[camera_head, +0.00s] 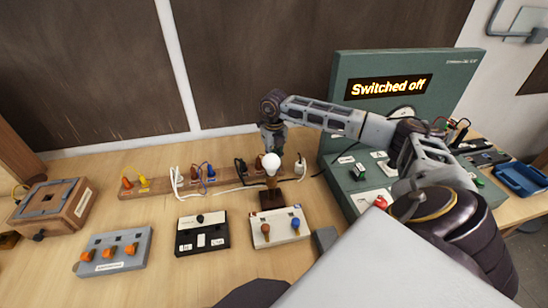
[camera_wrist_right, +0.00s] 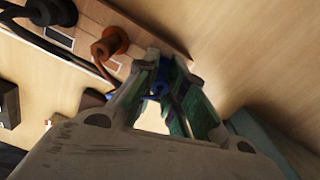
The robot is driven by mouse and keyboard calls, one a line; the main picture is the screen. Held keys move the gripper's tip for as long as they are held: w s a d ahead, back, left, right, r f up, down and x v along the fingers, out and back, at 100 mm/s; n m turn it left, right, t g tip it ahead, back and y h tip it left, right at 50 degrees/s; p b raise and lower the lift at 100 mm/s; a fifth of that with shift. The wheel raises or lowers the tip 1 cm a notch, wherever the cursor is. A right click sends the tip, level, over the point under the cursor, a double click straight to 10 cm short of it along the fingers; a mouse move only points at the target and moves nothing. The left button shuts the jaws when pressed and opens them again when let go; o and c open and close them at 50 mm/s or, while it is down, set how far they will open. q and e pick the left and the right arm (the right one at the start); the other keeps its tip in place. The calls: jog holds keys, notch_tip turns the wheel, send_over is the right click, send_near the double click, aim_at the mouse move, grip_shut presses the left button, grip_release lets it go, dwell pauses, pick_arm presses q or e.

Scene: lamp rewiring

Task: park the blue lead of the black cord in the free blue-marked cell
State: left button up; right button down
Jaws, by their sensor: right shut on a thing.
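My right gripper (camera_head: 272,146) reaches down over the right part of the wooden rail (camera_head: 155,186), behind the white bulb. In the right wrist view its fingers (camera_wrist_right: 160,85) are shut on the blue lead (camera_wrist_right: 160,90), of which only a small part shows between the tips. The tips are at the rail's edge; whether the lead sits in a cell I cannot tell. A brown lead (camera_wrist_right: 110,43) stands in the rail beside them. The black cord (camera_wrist_right: 50,45) runs alongside. The blue-marked cell cannot be made out. My left gripper is not in view.
The bulb lamp (camera_head: 271,162) stands just in front of the gripper. A white block (camera_head: 280,228), a black block (camera_head: 201,233) and a grey block (camera_head: 114,252) lie in front. A green panel (camera_head: 350,125) reading "Switched off" stands right.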

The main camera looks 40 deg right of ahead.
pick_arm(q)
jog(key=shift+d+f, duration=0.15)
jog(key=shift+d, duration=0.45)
pick_arm(e)
jog(key=shift+f, duration=0.2)
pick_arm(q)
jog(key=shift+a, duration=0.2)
pick_arm(e)
jog(key=shift+f, duration=0.1)
jog(key=c, duration=1.4)
grip_release()
jog(key=shift+r, duration=0.85)
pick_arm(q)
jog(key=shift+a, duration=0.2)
pick_arm(e)
notch_tip(320, 180, up, 10)
jog(key=shift+r, duration=0.15)
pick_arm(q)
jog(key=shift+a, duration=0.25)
